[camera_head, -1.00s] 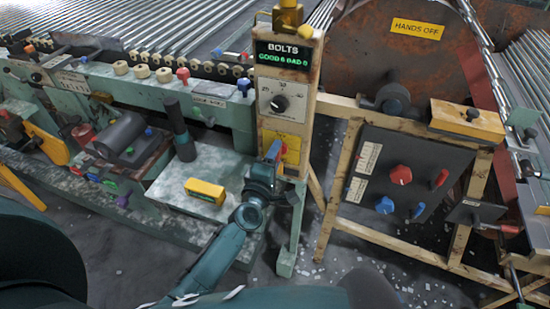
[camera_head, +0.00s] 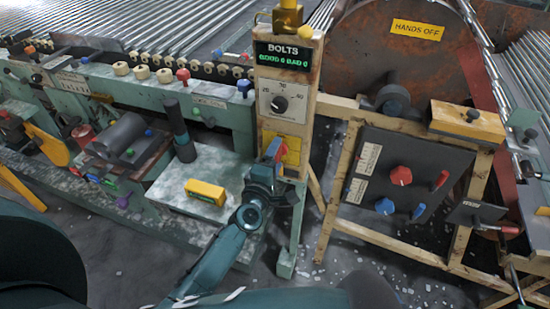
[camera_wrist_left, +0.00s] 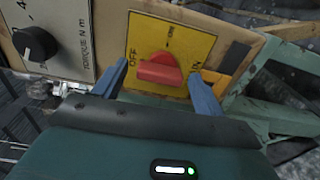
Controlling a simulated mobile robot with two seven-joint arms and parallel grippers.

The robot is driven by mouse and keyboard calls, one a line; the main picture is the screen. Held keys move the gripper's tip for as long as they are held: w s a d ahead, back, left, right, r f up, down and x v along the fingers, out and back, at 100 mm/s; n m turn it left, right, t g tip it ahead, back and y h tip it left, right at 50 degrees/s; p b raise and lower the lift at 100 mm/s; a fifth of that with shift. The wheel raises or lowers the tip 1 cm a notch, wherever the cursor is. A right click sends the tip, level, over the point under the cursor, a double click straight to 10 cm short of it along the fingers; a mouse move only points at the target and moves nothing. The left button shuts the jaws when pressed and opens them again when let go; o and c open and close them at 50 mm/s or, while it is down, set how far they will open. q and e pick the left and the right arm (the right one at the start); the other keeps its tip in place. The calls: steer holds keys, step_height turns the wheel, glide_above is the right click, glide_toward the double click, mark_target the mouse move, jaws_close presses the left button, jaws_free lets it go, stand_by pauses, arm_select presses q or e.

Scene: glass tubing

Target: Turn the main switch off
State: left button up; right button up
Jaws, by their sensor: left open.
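The main switch is a red handle (camera_wrist_left: 160,70) on a yellow plate (camera_wrist_left: 185,40) marked OFF at the left and ON at the right in the left wrist view. The handle lies roughly sideways in that picture; which mark it is set to I cannot tell. My left gripper (camera_head: 272,152) is open at the plate. Its two blue fingers stand on either side of the handle, with gaps showing at both sides. In the head view the gripper hides most of the handle, and part of the yellow plate (camera_head: 292,151) shows behind it. My right gripper is not in view.
Above the plate sit a torque dial (camera_head: 280,104) and a BOLTS display (camera_head: 283,56) on the same wooden post. A yellow block (camera_head: 205,192) lies on the green bench at the left. A dark panel (camera_head: 395,180) with red and blue knobs stands at the right.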

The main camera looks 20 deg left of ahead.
arm_select(q)
steer(key=s, duration=1.3)
steer(key=shift+a+b, duration=0.25)
steer(key=shift+b, duration=0.05)
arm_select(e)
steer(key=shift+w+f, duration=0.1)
arm_select(q)
steer(key=s+d+f+m+g+h+p, duration=0.1)
steer(key=s+f+m+g+p, duration=0.1)
steer(key=s+m, duration=0.4)
steer(key=s+d+f+m+g+h+p, duration=0.1)
steer(key=s+m+g, duration=0.4)
steer(key=m, duration=0.9)
steer(key=s+f+p, duration=0.1)
steer(key=p, duration=0.1)
steer(key=shift+d+m+g+h+p, duration=0.3)
steer(key=shift+m+h+p, duration=0.05)
steer(key=shift+m+h, duration=0.05)
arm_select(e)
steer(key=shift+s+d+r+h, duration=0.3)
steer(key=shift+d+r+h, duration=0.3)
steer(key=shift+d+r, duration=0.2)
